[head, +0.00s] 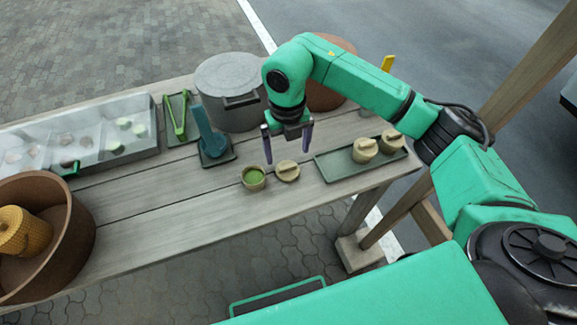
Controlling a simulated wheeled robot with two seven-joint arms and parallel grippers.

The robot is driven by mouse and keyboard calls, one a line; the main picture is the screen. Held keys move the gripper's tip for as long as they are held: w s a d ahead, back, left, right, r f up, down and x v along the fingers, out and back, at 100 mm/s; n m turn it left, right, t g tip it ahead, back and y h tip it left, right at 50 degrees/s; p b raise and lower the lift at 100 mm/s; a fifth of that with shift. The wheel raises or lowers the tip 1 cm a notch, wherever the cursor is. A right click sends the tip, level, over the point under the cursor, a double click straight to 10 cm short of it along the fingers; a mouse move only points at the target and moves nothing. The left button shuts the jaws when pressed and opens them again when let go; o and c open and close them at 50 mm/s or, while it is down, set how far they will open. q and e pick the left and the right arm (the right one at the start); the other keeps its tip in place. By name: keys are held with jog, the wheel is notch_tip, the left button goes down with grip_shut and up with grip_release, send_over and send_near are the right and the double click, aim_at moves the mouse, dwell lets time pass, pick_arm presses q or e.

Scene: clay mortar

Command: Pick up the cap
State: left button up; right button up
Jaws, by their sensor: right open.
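The cap (287,171) is a small round beige lid with a raised bar across its top. It lies flat on the wooden table, just right of an open beige cup (254,179) with green contents. My right gripper (287,147) is open and empty, its fingers pointing down behind and above the cap, apart from it. My left gripper is not in view.
A green tray (332,170) right of the cap holds two lidded beige cups (365,150). Behind stand a grey pot (230,90), a blue item (209,133) in a dark holder and green tongs (177,117). A brown bowl (75,245) is at left. The front middle of the table is clear.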

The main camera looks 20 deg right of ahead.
aim_at(288, 166)
notch_tip(288, 166, down, 6)
jog(key=shift+s+a+f+p, duration=0.1)
jog(key=shift+f+p, duration=0.1)
jog(key=shift+p, duration=0.55)
jog(key=shift+f, duration=0.2)
jog(key=c, duration=1.2)
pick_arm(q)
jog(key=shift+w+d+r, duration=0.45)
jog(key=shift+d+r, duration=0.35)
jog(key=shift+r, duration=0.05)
pick_arm(e)
jog(key=shift+r, duration=0.15)
